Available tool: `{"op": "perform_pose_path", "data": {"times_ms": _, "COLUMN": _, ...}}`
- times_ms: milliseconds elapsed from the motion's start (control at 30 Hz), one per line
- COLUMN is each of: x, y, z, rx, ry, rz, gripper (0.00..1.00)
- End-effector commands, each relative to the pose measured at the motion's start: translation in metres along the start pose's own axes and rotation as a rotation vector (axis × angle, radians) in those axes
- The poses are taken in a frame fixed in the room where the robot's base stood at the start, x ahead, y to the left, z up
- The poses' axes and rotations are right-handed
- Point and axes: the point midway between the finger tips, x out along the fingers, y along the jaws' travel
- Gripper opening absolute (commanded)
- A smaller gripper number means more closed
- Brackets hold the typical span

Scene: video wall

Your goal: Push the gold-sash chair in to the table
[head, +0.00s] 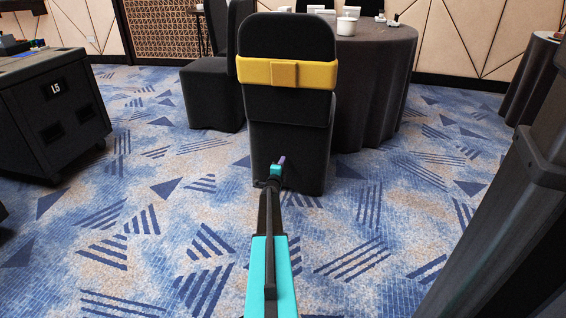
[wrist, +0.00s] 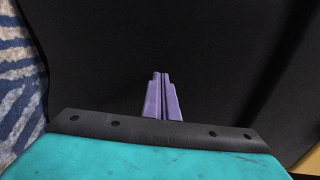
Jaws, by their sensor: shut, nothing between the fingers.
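The gold-sash chair (head: 287,118) stands upright in the middle of the head view, its back towards me. It has a black cover, and a gold sash (head: 260,71) with a flat knot runs around its backrest. The round table (head: 384,95) with a dark cloth stands behind it and to its right; the chair hides part of it. My gripper (head: 281,161) is shut and empty, in front of the lower back of the chair. In the wrist view my purple fingers (wrist: 162,98) are together, and the black cover (wrist: 215,50) fills most of the picture. I cannot tell whether they touch it.
Another black chair (head: 213,85) stands close on the left of the gold-sash chair. A dark wheeled case (head: 52,115) is at the far left. A large dark object (head: 520,220) fills the right edge. White cups (head: 347,25) stand on the table. Patterned carpet (head: 150,230) lies open in front.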

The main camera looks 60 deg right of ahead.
Motion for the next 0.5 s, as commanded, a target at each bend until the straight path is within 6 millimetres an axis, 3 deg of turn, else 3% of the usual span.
{"op": "perform_pose_path", "data": {"times_ms": 500, "x": -0.06, "y": -0.003, "z": 0.002, "rx": 0.0, "ry": -0.001, "rz": 0.001, "gripper": 0.0}}
